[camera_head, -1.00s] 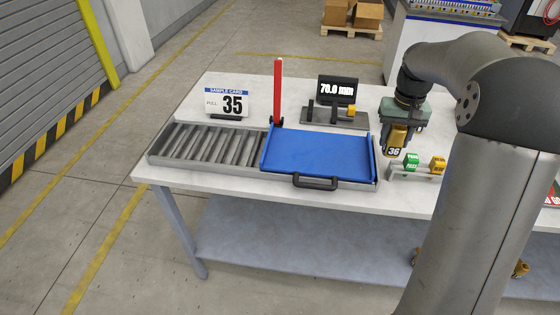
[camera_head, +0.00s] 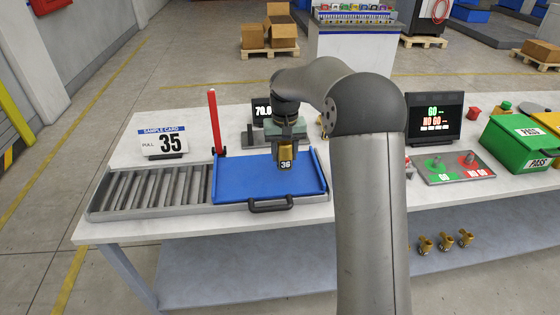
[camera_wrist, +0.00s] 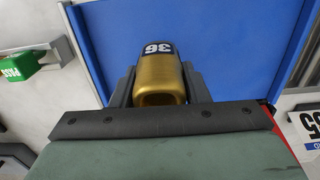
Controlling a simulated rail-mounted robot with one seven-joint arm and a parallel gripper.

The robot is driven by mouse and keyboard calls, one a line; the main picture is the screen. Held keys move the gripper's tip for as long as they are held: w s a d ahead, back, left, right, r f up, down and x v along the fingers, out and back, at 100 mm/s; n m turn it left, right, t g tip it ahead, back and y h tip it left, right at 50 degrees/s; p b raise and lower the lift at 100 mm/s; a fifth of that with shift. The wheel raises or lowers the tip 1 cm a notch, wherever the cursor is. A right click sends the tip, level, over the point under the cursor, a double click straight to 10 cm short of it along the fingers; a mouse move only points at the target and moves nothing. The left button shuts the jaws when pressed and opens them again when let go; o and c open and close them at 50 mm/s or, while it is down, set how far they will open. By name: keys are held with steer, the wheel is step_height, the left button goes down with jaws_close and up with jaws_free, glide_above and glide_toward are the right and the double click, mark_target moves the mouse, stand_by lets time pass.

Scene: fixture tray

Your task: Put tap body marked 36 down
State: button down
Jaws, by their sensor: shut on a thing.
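The brass tap body marked 36 (camera_head: 286,154) hangs from my gripper (camera_head: 287,143) above the blue tray (camera_head: 232,190). In the wrist view the tap body (camera_wrist: 160,80) sits between the two dark fingers of my gripper (camera_wrist: 160,88), with its black 36 label toward the top. My gripper is shut on it. The blue tray (camera_wrist: 200,22) fills the background behind it. I cannot tell how high the tap body is above the tray floor.
The blue tray's black handle (camera_head: 270,204) is at its front. A grey roller rack (camera_head: 140,190) lies to its left, with a red upright lever (camera_head: 216,122) and a sample card reading 35 (camera_head: 163,142) behind. A green bin (camera_head: 522,144) stands at right.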

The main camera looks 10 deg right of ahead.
steer(key=shift+w+a+f, duration=0.2)
steer(key=shift+a+f, duration=0.1)
steer(key=shift+f, duration=0.05)
steer(key=f, duration=0.3)
steer(key=shift+w+a+p, duration=0.1)
steer(key=shift+a+p, duration=0.2)
steer(key=shift+f, duration=0.4)
steer(key=shift+f, duration=0.15)
steer(key=c, duration=0.8)
jaws_free()
